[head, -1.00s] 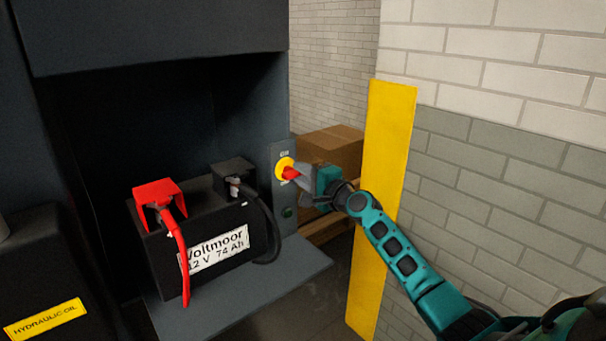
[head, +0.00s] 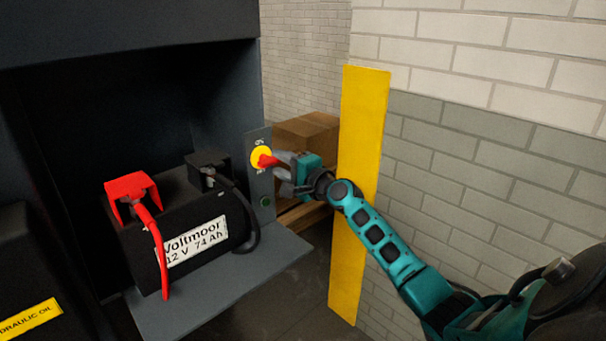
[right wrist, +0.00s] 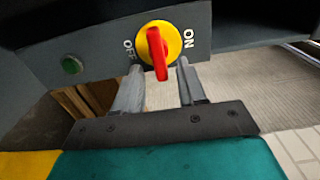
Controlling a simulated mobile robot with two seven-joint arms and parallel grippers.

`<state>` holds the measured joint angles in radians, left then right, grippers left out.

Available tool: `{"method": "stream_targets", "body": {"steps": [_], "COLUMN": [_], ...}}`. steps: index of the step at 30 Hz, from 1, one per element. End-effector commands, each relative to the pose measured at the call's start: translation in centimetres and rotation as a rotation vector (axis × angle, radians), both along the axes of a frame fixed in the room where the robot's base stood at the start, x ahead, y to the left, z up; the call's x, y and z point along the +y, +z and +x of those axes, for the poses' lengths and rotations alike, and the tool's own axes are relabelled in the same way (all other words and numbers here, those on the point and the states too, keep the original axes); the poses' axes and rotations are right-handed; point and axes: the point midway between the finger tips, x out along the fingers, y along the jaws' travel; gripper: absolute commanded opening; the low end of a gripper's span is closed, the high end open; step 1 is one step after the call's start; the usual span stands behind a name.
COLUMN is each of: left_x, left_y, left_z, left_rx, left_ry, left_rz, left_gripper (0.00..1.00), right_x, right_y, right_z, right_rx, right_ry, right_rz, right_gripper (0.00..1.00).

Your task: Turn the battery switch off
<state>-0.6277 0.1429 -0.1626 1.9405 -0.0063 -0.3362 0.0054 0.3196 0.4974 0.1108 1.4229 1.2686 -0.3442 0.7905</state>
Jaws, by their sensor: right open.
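The battery switch is a red handle (head: 267,161) on a round yellow plate (head: 259,154), mounted on a grey panel (head: 258,184). In the right wrist view the red handle (right wrist: 157,54) sticks out between the ON and OFF labels. My right gripper (head: 279,167) is at the switch from the right. In the right wrist view its two fingers (right wrist: 158,78) are open, one on each side of the handle, with gaps visible. The handle does not look gripped. My left gripper is not in view.
A black battery (head: 190,238) with a red terminal cover (head: 132,188) and cables sits on a grey shelf left of the switch. A green button (head: 266,201) is below the switch. A yellow post (head: 358,200) and brick wall (head: 470,150) stand right; cardboard boxes (head: 308,140) are behind.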

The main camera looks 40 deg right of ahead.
Motion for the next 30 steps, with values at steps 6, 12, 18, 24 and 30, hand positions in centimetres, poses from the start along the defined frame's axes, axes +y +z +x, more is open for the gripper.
{"method": "stream_targets", "body": {"steps": [6, 12, 18, 24, 30], "left_x": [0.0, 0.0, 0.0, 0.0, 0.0], "left_y": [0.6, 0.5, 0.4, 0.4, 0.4], "left_z": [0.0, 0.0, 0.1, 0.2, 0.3], "left_rx": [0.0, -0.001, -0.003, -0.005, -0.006], "left_ry": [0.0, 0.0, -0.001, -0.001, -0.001], "left_rz": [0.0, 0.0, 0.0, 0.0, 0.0], "left_gripper": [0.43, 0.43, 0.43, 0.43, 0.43], "right_x": [-0.3, -0.6, -0.8, -0.9, -0.9], "right_y": [0.0, -0.2, -0.1, 0.0, 0.0], "right_z": [-3.9, -7.5, -10.2, -11.4, -11.6], "right_rx": [0.004, 0.003, 0.002, 0.001, 0.001], "right_ry": [0.0, 0.0, 0.0, 0.0, 0.0], "right_rz": [-0.004, -0.002, 0.0, -0.001, -0.001], "right_gripper": [0.4, 0.4, 0.4, 0.4, 0.4]}}
